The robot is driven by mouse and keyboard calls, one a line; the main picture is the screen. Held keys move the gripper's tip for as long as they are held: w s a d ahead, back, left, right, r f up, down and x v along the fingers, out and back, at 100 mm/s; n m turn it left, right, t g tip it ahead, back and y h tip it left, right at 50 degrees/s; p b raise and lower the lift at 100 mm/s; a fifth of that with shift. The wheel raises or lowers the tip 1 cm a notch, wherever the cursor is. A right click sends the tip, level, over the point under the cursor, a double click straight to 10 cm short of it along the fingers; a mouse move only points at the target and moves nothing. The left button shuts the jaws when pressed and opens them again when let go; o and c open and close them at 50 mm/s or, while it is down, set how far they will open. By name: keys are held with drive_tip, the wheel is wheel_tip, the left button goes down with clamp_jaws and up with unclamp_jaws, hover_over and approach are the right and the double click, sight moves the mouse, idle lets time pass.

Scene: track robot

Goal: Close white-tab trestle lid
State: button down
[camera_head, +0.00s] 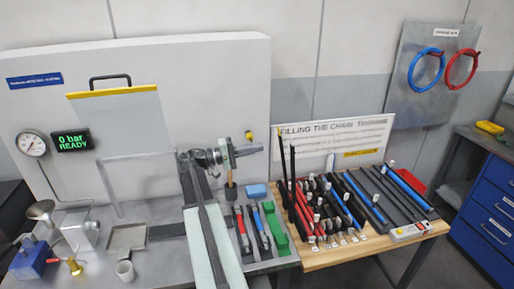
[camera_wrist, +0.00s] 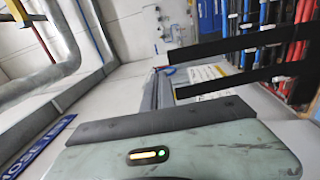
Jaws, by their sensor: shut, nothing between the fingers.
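Two long black lids stand upright at the left of the trestle table (camera_head: 345,247), a left one (camera_head: 282,158) and a right one (camera_head: 292,164). In the wrist view they show as two dark bars reaching in from the right, one higher (camera_wrist: 240,45) and one lower (camera_wrist: 235,80). I cannot tell which lid carries the white tab. My gripper (camera_wrist: 155,122) shows in the wrist view as a dark edge on a pale green housing. It is shut and empty, with the lids apart from it.
A sign board (camera_head: 335,138) stands behind.

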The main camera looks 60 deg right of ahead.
sight(291, 140)
drive_tip(key=p+x, duration=0.1)
drive_tip(key=x, duration=0.9)
drive_tip(key=shift+d, duration=0.2)
